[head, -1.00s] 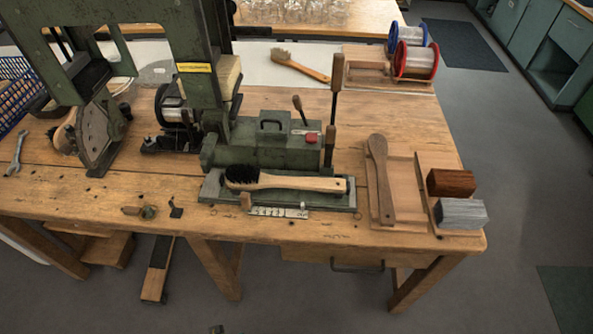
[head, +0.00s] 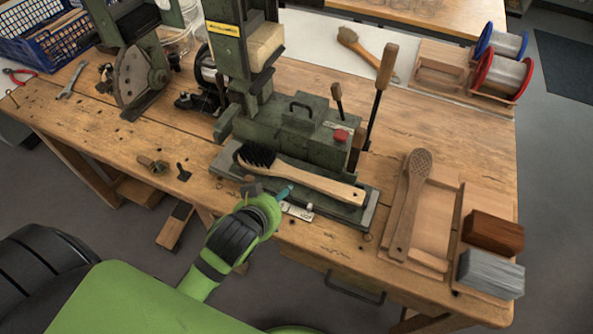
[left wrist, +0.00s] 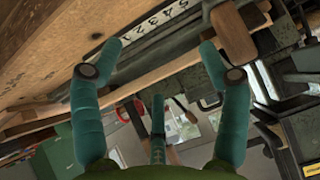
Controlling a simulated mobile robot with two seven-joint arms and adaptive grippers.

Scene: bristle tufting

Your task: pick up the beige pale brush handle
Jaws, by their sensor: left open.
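A browner bare paddle-shaped handle with a dotted head (head: 410,205) lies on a wooden tray at the right. My left gripper (head: 279,194) is at the front of the base plate, just in front of the beige handle and apart from it. In the left wrist view its teal fingers (left wrist: 160,47) are spread and empty, with the numbered strip (left wrist: 163,14) beyond them. My right gripper is not in view.
The green machine (head: 300,130) with upright wooden-handled levers (head: 376,95) stands behind the brush. Brown (head: 492,233) and grey (head: 490,272) blocks sit at the right. Another brush (head: 362,50) and wire spools (head: 495,75) are at the back.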

